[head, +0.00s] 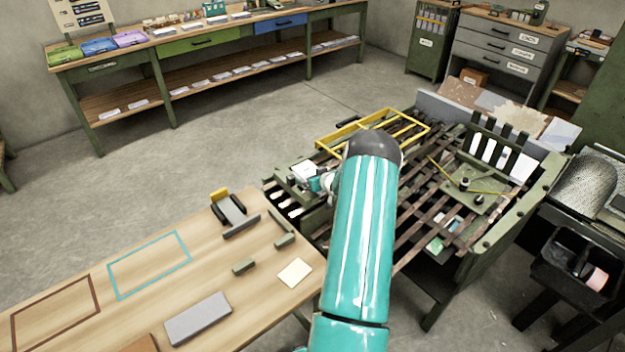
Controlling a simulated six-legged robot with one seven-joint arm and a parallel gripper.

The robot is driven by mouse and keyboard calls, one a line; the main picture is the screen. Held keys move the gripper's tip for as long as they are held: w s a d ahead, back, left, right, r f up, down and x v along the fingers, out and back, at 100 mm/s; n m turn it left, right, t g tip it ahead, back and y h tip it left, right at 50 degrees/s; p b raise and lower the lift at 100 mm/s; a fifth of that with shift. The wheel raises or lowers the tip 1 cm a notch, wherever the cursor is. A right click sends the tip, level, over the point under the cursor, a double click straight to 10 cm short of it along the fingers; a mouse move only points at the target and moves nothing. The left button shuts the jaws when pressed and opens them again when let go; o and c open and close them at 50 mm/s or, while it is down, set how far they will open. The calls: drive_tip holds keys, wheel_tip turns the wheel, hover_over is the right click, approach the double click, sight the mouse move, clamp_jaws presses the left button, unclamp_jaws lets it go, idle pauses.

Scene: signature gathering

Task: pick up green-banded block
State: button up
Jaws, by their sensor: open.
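On the slatted metal rack, to the right of my teal arm, lies a small pale block with green on it (436,244). It looks like the green-banded block, but it is too small to be sure. My gripper (319,184) is partly visible to the left of my arm, over the rack's left part. It is well apart from that block. Its fingers are small and partly hidden by the arm, and I see nothing held. A whitish item (304,171) is close beside it; I cannot tell if they touch.
The slatted rack (412,222) has a yellow frame (407,127) at its back and a bluish block (455,222) near the green one. A wooden table (215,270) with outlined rectangles and a grey slab (198,318) is at left. Open floor (220,140) lies behind.

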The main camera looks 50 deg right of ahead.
drive_tip(key=shift+w+d+f, duration=0.1)
drive_tip(key=shift+w, duration=0.05)
drive_tip(key=c, duration=1.1)
drive_tip(key=shift+r, duration=0.65)
drive_tip(key=shift+w+r, duration=0.2)
drive_tip(key=shift+r, duration=1)
drive_tip(key=w+r, duration=0.1)
drive_tip(key=r, duration=0.1)
drive_tip(key=w+r, duration=0.3)
drive_tip(key=shift+w+d+r, duration=0.3)
drive_tip(key=shift+w+r, duration=0.1)
drive_tip(key=shift+c, duration=1.1)
drive_tip(key=w+d+r, duration=0.1)
drive_tip(key=w+r, duration=0.2)
drive_tip(key=w, duration=0.5)
drive_tip(key=shift+w+r, duration=0.35)
